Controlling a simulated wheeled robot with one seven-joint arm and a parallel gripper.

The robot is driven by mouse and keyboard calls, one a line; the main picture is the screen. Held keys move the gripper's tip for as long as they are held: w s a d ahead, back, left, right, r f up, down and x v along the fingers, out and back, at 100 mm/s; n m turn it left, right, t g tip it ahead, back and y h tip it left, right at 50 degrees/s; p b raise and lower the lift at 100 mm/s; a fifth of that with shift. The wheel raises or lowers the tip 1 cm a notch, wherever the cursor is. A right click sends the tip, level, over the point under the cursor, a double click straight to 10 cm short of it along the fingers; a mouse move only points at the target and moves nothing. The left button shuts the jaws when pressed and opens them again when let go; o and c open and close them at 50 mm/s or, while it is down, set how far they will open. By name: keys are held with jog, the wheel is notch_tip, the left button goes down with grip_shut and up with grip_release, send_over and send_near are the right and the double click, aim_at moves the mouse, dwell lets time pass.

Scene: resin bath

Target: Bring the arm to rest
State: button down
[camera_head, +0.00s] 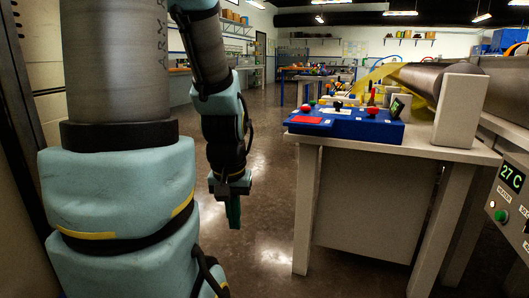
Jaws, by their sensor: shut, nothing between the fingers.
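My arm hangs in the left part of the head view, its upper links close to the camera and its forearm bent downward. My gripper (234,213) points down at the end of the arm, over the open floor and left of the table.
A pale table (430,150) stands at the right, with a blue control box (350,128) and a large dark roller (440,80) on it. The brown floor (275,215) is clear between arm and table.

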notch_tip(320, 180, up, 29)
jog(key=p, duration=2.7)
jog(key=shift+r, duration=0.1)
